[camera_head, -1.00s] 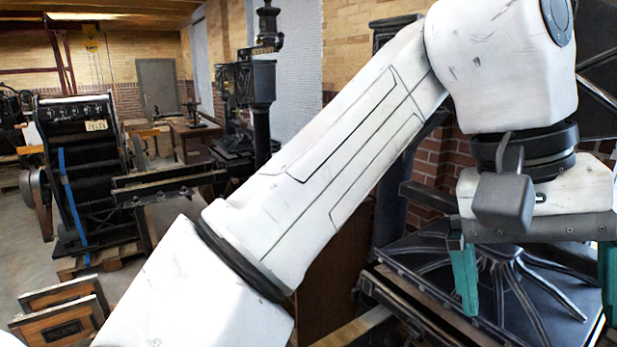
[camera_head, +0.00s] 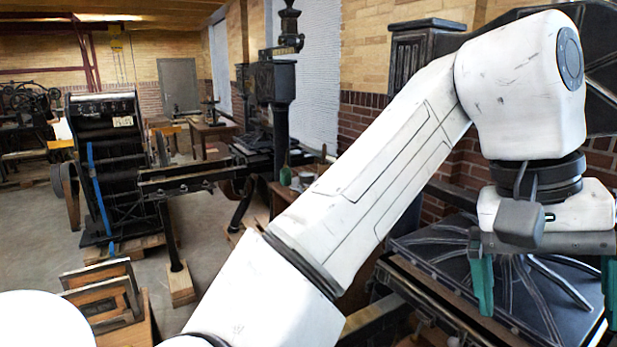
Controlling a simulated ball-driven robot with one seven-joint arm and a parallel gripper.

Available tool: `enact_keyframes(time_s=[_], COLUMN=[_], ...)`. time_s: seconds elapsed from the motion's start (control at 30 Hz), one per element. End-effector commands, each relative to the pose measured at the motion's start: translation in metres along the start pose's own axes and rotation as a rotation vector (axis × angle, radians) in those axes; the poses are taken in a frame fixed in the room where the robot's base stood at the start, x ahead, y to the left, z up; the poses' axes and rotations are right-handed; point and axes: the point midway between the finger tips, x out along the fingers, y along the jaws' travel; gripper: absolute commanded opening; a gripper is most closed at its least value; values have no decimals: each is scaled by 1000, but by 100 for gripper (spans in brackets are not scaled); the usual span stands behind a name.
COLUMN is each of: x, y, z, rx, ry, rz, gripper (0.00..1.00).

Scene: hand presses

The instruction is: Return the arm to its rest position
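My white arm spans the middle and right of the view, its elbow joint high at the right. My gripper (camera_head: 546,290) hangs pointing down at the right side. Its two teal fingers are spread wide apart with nothing visible between them. Behind and below the fingers is the dark ribbed plate of a hand press (camera_head: 440,262). I cannot tell how high the fingertips are above that plate.
A black press with a blue strap (camera_head: 105,165) stands on a pallet at the left. Framed wooden pieces (camera_head: 105,300) are low at the left. A tall dark press (camera_head: 280,90) stands by the wall.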

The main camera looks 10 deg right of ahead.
Motion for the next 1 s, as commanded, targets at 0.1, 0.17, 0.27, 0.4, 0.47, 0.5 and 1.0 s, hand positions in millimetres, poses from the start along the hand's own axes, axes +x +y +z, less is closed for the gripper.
enact_keyframes(time_s=[0.1,0.17,0.27,0.4,0.47,0.5,1.0], x=[7,10,14,24,29,33,118], y=[0,1,1,1,2,2,12], z=[-4,-6,-10,-17,-21,-24,-83], rx=[14,20,31,48,57,63,94], ry=[20,29,48,80,99,112,403], rz=[7,10,14,23,28,32,119], gripper=[100,100,100,100,100,100,100])
